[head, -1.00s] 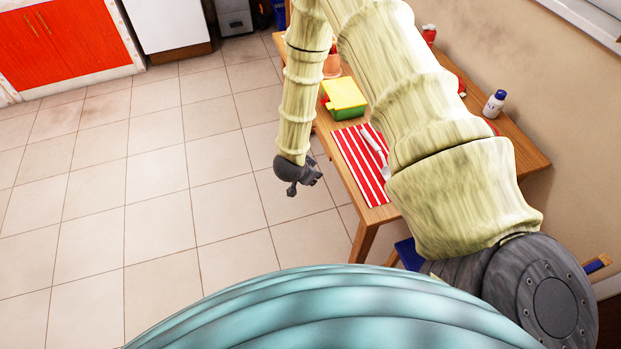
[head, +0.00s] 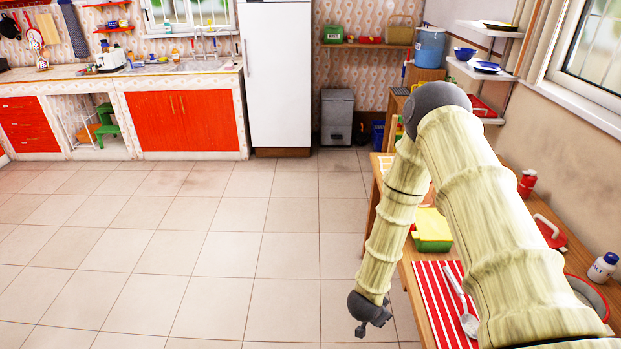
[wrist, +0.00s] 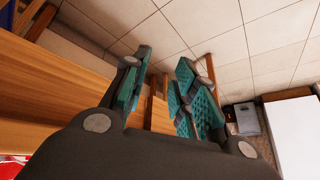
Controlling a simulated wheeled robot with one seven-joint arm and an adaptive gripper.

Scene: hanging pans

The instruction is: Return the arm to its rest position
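My arm (head: 490,230) rises from the lower right in the head view, bends at a dark elbow joint, and its forearm hangs down on the left side of the wooden table (head: 418,300). My gripper (head: 361,330) hangs at the end, over the floor beside the table edge. In the wrist view my gripper (wrist: 166,68) has its teal-padded fingers apart with nothing held between them. The fingers point past the table side toward the tiled floor.
The table holds a red striped cloth (head: 432,300) with a ladle (head: 462,305), a green and yellow box (head: 431,232) and a white bottle (head: 602,266). Wall shelves (head: 480,70) stand behind the elbow. Tiled floor (head: 180,250) is clear on the left.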

